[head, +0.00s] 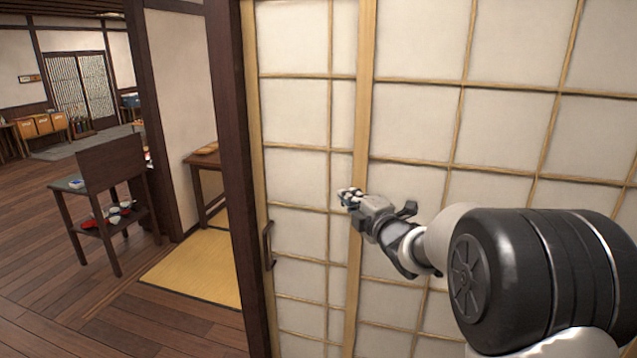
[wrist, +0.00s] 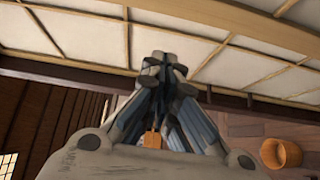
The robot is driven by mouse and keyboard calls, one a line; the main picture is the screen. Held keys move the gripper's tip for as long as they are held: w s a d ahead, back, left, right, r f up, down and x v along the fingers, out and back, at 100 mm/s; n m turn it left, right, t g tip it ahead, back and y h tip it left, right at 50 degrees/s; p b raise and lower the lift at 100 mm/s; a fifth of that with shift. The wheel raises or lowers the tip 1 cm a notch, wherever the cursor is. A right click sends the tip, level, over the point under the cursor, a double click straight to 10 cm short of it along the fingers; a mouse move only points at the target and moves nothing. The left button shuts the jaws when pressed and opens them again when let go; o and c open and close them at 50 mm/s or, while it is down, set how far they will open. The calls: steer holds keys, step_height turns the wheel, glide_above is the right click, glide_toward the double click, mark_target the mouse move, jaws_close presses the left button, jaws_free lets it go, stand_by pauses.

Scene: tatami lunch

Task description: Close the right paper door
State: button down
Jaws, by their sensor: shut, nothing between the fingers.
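A paper door panel (head: 296,178) with a pale wood lattice stands beside a dark post, its left edge close along the post. It has a dark upright handle (head: 268,246) near that edge. A wider paper panel (head: 415,120) fills the right, its light edge stile (head: 362,130) overlapping the first panel in the picture. Which one is the right door I cannot tell for certain. My gripper (head: 347,196) is shut and empty, in front of the stile, right of the handle; contact cannot be judged. The wrist view shows its closed fingers (wrist: 164,62) near paper lattice (wrist: 150,45).
The dark post (head: 232,150) borders the panels on the left. Beyond it are a yellow mat (head: 198,268), a small table (head: 203,162) and a dark shelf stand (head: 110,185). Open wooden floor (head: 50,270) lies left. An orange container (wrist: 281,153) shows in the wrist view.

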steer(key=w, duration=0.8)
steer(key=shift+w+a+b, duration=0.1)
steer(key=shift+b, duration=0.2)
stand_by(0.4)
